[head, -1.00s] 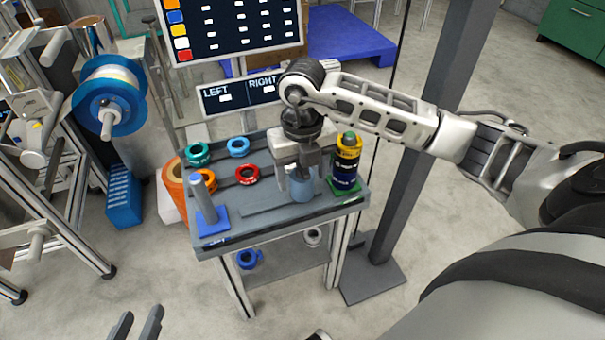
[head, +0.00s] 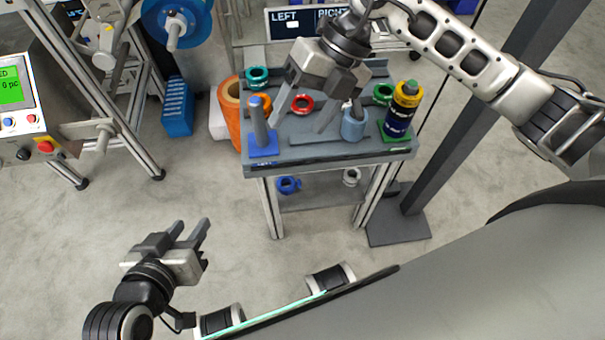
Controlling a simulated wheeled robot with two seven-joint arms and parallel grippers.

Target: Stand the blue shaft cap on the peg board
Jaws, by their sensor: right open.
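A light-blue cylindrical cap (head: 354,124), seemingly the blue shaft cap, stands upright on the grey workbench top. It is just left of a post stacked with yellow and dark-blue pieces (head: 400,112). My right gripper (head: 299,130) is open and empty, left of the cap and apart from it. Its left finger is close to a grey post on a blue base (head: 263,148). Colored rings sit on the bench behind: teal (head: 257,73), orange, red (head: 302,104) and green (head: 382,94). I cannot tell which surface is the peg board. My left gripper (head: 191,230) is open and empty over the floor.
The lower shelf (head: 318,196) holds a blue ring (head: 287,185) and a white ring (head: 352,177). An orange roll (head: 229,108) and blue crate (head: 177,107) stand left of the bench. A dark column rises at the right. Floor before the bench is clear.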

